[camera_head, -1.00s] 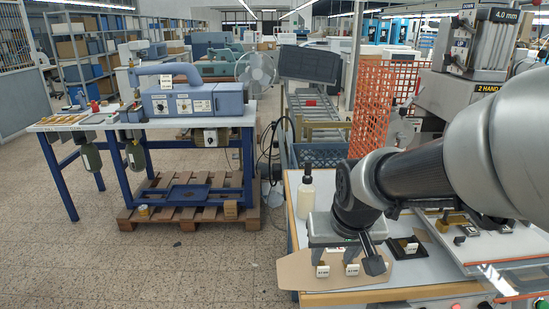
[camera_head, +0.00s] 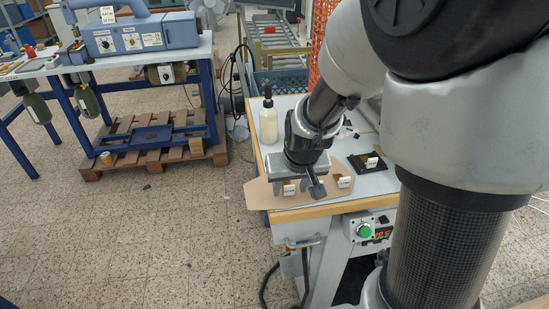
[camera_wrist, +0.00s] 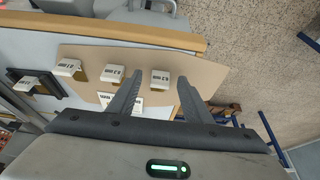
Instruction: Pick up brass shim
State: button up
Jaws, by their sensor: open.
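Several small blocks with white labels and brass-coloured sides sit on a tan cardboard sheet (camera_wrist: 205,72) on the bench. The labels are too small to read, so I cannot tell for sure which one is the brass shim. One brass-coloured piece (camera_wrist: 160,84) with a white label lies between my gripper's fingers in the wrist view. My gripper (camera_wrist: 158,90) is open, its two fingers spread either side of that piece and apart from it. In the head view the labelled piece (camera_head: 289,189) shows under my gripper, near the sheet's left end.
Another labelled brass-coloured piece (camera_head: 344,183) stands to the right on the sheet. A black block (camera_head: 363,167) with a label lies beyond it. A pump bottle (camera_head: 268,122) stands at the bench's back left. The wooden bench edge (camera_head: 330,208) runs in front.

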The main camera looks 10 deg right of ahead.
jog(key=c, duration=1.1)
jog(key=shift+c, duration=0.2)
